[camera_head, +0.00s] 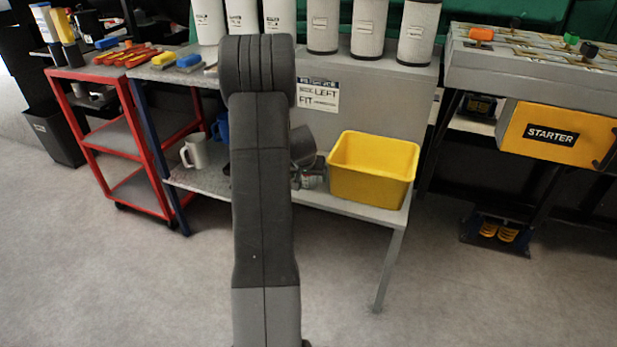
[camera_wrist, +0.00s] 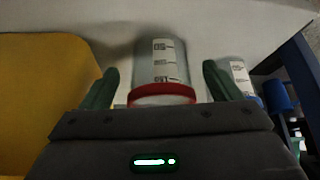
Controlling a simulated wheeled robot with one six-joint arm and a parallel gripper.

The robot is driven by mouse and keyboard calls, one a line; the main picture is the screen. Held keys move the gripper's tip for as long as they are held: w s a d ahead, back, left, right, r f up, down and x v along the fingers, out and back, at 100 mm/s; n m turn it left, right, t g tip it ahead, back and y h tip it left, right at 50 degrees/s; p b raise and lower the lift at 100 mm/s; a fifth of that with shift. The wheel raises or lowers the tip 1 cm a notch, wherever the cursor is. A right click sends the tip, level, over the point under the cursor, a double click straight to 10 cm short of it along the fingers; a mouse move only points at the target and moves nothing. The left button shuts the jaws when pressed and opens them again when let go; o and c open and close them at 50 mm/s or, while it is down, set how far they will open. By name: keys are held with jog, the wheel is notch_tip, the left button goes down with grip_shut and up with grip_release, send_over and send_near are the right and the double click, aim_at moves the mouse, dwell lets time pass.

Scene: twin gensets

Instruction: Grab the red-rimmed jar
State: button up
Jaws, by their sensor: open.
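The red-rimmed jar (camera_wrist: 162,72) is clear, with a white printed label, and its red rim (camera_wrist: 162,93) faces the wrist camera. My gripper (camera_wrist: 159,71) is open, with one green finger on each side of the jar. Small gaps show between the fingers and the jar, so it is not gripped. In the head view my gripper (camera_head: 308,165) is low over the lower shelf, left of the yellow bin, mostly hidden behind my arm. The jar cannot be made out clearly there.
The yellow bin (camera_head: 372,165) stands close by; it fills the left of the wrist view (camera_wrist: 45,85). Another labelled jar (camera_wrist: 240,78) with a blue rim stands right of the gripper. A white mug (camera_head: 194,151) and a blue mug (camera_head: 221,127) are farther left on the shelf (camera_head: 345,201).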

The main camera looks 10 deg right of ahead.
jog(key=shift+w+d, duration=0.2)
jog(key=shift+w, duration=0.3)
jog(key=shift+w+d+f+b, duration=0.1)
jog(key=shift+w+f+b, duration=0.1)
jog(key=shift+f+b, duration=0.25)
jog(key=c, duration=1)
jog(key=shift+c, duration=0.2)
